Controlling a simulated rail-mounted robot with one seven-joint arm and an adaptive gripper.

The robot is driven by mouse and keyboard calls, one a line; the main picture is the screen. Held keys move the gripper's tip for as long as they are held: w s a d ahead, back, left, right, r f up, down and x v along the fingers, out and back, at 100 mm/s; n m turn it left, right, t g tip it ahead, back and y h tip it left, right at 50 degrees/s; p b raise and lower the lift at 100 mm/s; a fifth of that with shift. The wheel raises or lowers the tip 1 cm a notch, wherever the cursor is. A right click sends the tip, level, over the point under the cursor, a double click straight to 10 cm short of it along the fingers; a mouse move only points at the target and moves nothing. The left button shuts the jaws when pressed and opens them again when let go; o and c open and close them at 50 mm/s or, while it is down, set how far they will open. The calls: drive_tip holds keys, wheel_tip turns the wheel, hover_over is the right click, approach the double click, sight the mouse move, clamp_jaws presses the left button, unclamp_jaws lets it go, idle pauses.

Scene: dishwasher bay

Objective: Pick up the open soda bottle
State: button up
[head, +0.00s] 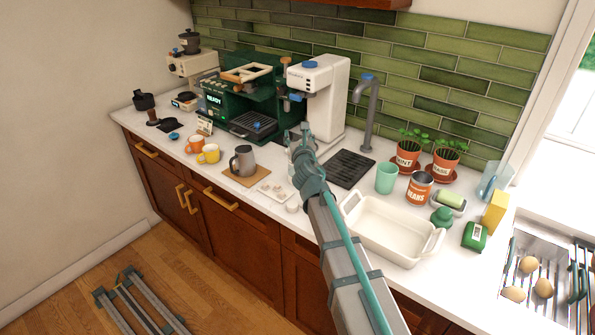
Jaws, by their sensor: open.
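My gripper (297,132) is at the end of my arm in the middle of the head view, over the counter in front of the white soda machine (322,85). Its fingers are small and partly hidden by my arm. It is open. I cannot make out an open soda bottle clearly; the area right behind and below my gripper is covered by my gripper and arm. I see no contact between the fingers and any object.
A green coffee machine (240,100) stands left of the soda machine. A grey pitcher (243,161), a tap (369,105), a dark drain mat (349,168), a mint cup (386,178) and a white baking dish (385,235) surround my arm. Potted herbs (407,158) stand behind.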

drive_tip(key=shift+x, duration=1.05)
drive_tip(key=shift+s, duration=0.1)
drive_tip(key=shift+c, duration=0.3)
clamp_jaws()
